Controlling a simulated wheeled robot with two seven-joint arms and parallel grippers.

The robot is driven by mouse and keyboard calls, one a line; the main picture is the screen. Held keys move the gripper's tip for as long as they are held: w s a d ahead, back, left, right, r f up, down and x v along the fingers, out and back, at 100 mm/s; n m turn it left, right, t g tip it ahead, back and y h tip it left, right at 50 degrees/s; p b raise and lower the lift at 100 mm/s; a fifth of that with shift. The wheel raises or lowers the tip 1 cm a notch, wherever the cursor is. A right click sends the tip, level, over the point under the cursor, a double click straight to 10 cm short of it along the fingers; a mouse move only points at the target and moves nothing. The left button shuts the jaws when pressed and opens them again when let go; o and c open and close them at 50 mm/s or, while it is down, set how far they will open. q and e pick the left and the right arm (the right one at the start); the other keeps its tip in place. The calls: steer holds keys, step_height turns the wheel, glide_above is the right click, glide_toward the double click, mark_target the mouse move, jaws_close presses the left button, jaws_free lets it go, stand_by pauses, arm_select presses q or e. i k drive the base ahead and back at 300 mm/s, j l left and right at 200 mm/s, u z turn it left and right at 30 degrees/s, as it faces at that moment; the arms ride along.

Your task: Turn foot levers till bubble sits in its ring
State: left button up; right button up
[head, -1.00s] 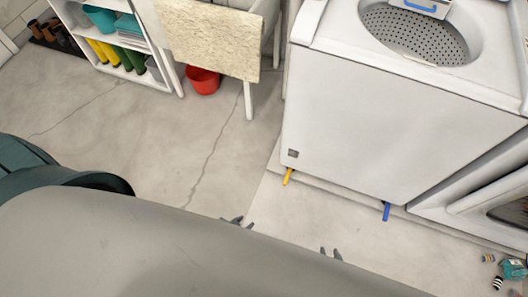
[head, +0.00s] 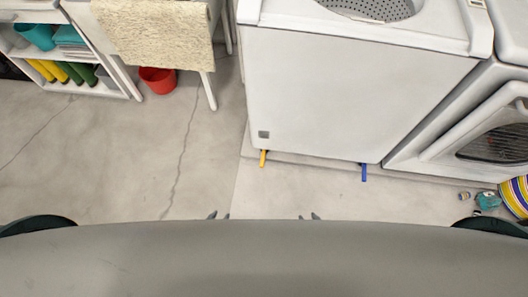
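The white washing machine (head: 345,100) stands on a low pale slab, with its perforated drum (head: 370,8) partly in view at the top edge. A yellow foot lever (head: 263,158) sticks out under its front left corner. A blue foot lever (head: 364,172) sticks out under its front right part. The bubble and its ring are not in view. My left gripper (head: 218,216) and my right gripper (head: 309,217) show only as fingertips above my grey body, over the floor in front of the machine. Each shows two fingertips apart with nothing between them. Both are apart from the levers.
A white front-door machine (head: 480,135) stands close on the right. Small items, including a teal one (head: 488,201), and a striped round thing (head: 515,195) lie at the right. A red bucket (head: 157,80) and shelf (head: 110,84) are at the left. The floor between is clear.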

mark_target(364, 165)
steer(key=l+z, duration=0.15)
steer(key=z, duration=1.15)
steer(key=k+l, duration=0.05)
